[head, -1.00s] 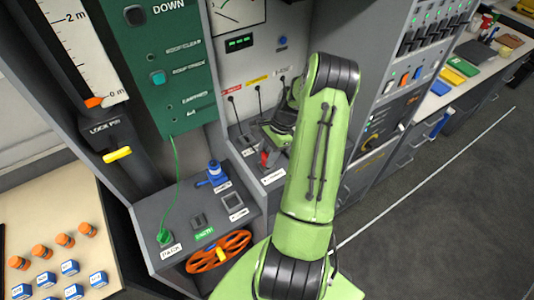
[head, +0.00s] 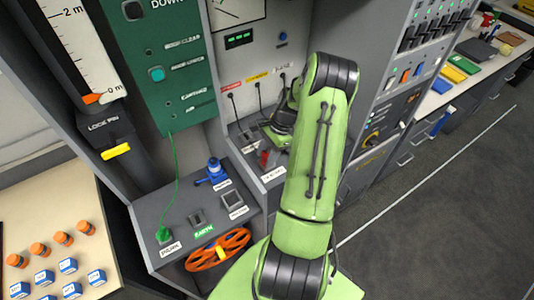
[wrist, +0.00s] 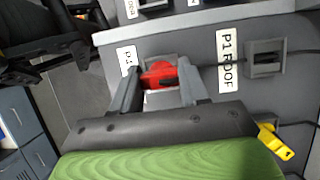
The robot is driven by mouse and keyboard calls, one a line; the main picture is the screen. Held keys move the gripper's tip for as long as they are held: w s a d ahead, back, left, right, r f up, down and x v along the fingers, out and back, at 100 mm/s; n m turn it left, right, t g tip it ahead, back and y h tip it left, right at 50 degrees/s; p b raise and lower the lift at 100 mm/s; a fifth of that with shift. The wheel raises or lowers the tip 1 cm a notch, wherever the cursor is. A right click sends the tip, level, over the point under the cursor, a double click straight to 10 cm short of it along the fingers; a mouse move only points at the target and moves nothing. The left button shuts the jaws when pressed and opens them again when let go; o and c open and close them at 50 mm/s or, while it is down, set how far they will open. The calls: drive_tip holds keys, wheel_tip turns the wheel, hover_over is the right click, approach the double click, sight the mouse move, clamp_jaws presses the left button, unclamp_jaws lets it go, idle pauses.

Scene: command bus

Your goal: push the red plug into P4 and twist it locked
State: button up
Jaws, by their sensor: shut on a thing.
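My gripper (wrist: 158,86) is shut on the red plug (wrist: 158,73), with one grey finger on each side of it. The plug is at the mouth of a grey socket just beyond it in the wrist view. A white label (wrist: 127,58), partly covered, sits to the left of that socket and seems to read P4. How deep the plug sits and whether it is turned I cannot tell. In the head view a bit of red (head: 264,158) shows on the ledge beside my arm, which hides most of the gripper.
In the wrist view a second socket (wrist: 266,58) with a dark cable lies to the right, by a P1 ROOF label (wrist: 228,62). A yellow plug (wrist: 273,141) is at lower right. A blue plug (head: 214,172) and a green plug (head: 163,235) stand on the lower ledge.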

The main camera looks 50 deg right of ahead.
drive_tip(key=shift+f, duration=0.15)
drive_tip(key=shift+s+a+m+t+p, duration=0.15)
drive_tip(key=shift+m+t+p, duration=0.25)
drive_tip(key=shift+m, duration=0.7)
drive_tip(key=shift+c, duration=0.5)
drive_tip(key=shift+m+t+h, duration=0.3)
drive_tip(key=shift+m+h, duration=0.1)
drive_tip(key=shift+m, duration=0.6)
drive_tip(key=shift+m+p, duration=0.5)
drive_tip(key=shift+m, duration=0.4)
drive_tip(key=m+t+h, duration=0.1)
drive_tip(key=m, duration=0.3)
drive_tip(key=shift+h, duration=0.4)
drive_tip(key=o, duration=1.2)
drive_tip(key=shift+o, duration=0.2)
